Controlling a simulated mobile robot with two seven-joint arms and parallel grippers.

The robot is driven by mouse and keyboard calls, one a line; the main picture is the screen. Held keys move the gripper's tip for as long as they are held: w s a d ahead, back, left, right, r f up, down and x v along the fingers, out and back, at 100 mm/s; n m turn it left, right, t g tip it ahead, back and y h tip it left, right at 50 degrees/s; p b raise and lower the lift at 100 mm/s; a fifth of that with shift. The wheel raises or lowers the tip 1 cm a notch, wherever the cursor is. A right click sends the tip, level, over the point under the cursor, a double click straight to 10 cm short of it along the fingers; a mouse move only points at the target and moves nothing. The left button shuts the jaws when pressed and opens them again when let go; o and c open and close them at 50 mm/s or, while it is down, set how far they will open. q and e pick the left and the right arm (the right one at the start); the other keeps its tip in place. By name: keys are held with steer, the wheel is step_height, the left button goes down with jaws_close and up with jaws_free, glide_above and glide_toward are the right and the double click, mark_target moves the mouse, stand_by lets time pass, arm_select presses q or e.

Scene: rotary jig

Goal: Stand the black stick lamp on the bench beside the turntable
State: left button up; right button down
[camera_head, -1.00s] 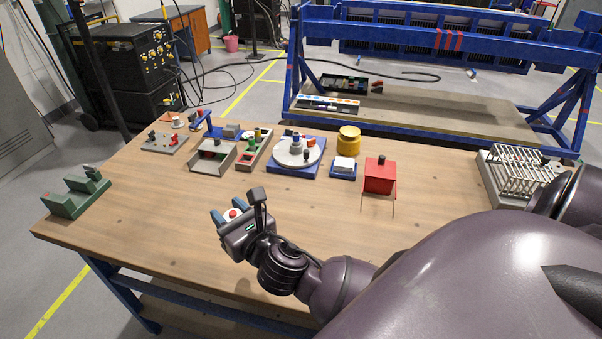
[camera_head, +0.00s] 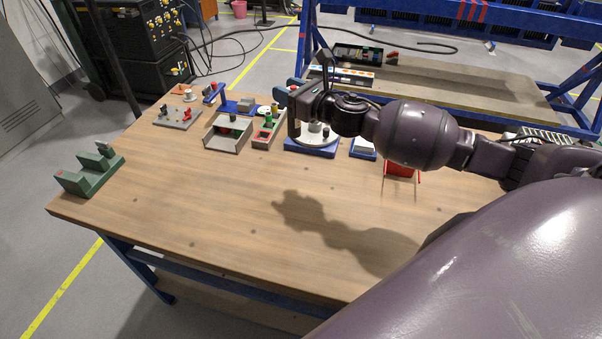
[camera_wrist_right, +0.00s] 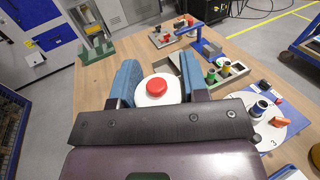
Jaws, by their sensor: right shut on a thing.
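My right gripper (camera_head: 282,91) is raised over the back of the bench (camera_head: 200,200), just left of and above the turntable. In the right wrist view its blue fingers (camera_wrist_right: 156,88) are shut on a white round thing (camera_wrist_right: 151,94) with a red top. Its underside is hidden, and I cannot tell whether it is the lamp. The turntable (camera_head: 310,151), a white disc on a blue base, is partly hidden by my gripper. A small black upright piece (camera_head: 326,134) stands on its disc. I cannot identify the black stick lamp for certain. My left gripper is not in view.
A grey open box (camera_head: 226,139) and a grey tray with green pieces (camera_head: 267,133) stand left of the turntable. A red box (camera_head: 399,169) is partly behind my arm. A green bracket (camera_head: 88,173) stands at the left edge. The bench's front and middle are clear.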

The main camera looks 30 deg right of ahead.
step_height(320, 180, up, 3)
steer(key=w+d, duration=0.1)
steer(key=d, duration=0.2)
step_height(320, 180, down, 20)
steer(key=b, duration=0.2)
steer(key=shift+w, duration=0.25)
steer(key=shift+a, duration=0.1)
steer(key=shift+f, duration=0.1)
steer(key=c, duration=0.6)
jaws_free()
steer(key=shift+c, duration=0.2)
